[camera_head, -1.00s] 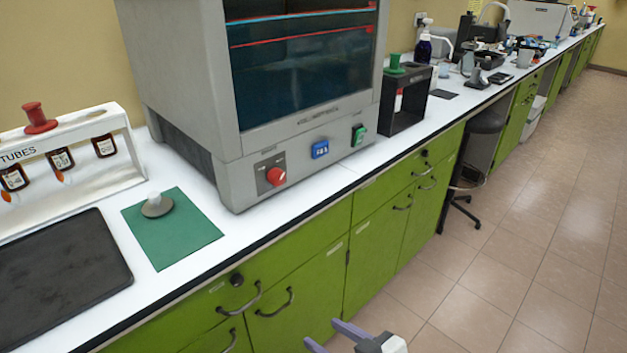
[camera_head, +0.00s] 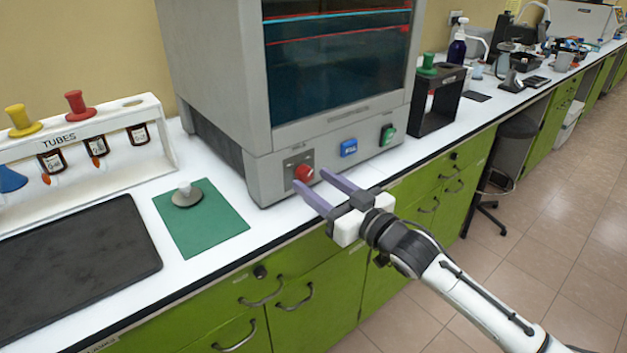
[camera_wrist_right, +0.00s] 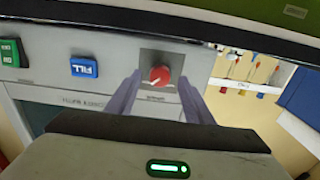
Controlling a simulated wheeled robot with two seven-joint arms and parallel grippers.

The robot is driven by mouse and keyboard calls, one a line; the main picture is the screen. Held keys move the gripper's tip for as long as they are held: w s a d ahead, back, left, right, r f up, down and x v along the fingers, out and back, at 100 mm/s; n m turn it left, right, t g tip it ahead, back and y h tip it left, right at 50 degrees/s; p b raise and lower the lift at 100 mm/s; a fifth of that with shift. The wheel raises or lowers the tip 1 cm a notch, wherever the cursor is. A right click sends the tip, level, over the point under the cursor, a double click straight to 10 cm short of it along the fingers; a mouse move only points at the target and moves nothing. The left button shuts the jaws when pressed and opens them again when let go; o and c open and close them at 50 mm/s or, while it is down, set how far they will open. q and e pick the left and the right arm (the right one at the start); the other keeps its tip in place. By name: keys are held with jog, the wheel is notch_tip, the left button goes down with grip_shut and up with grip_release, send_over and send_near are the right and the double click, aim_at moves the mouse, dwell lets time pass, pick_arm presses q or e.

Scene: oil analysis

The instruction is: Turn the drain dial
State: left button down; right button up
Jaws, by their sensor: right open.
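The red dial (camera_head: 304,173) sits on a dark plate low on the front of the grey machine (camera_head: 262,170). The dial also shows in the right wrist view (camera_wrist_right: 160,75), with a pale pointer line on it; its label is too small to read. My right gripper (camera_head: 318,185) is open in front of the machine. In the right wrist view its two purple fingers (camera_wrist_right: 160,95) point at the dial, one to each side of it in the picture. They look short of the dial, with nothing between them. My left gripper is not in view.
A blue FILL button (camera_head: 348,147) and a green switch (camera_head: 388,134) are right of the dial. A green mat (camera_head: 220,222) with a grey stopper (camera_head: 187,196) lies left of the machine. A tube rack (camera_head: 75,160) and a black tray (camera_head: 75,265) are further left.

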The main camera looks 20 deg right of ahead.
jog(key=shift+x, duration=0.8)
jog(key=c, duration=1)
jog(key=shift+c, duration=0.2)
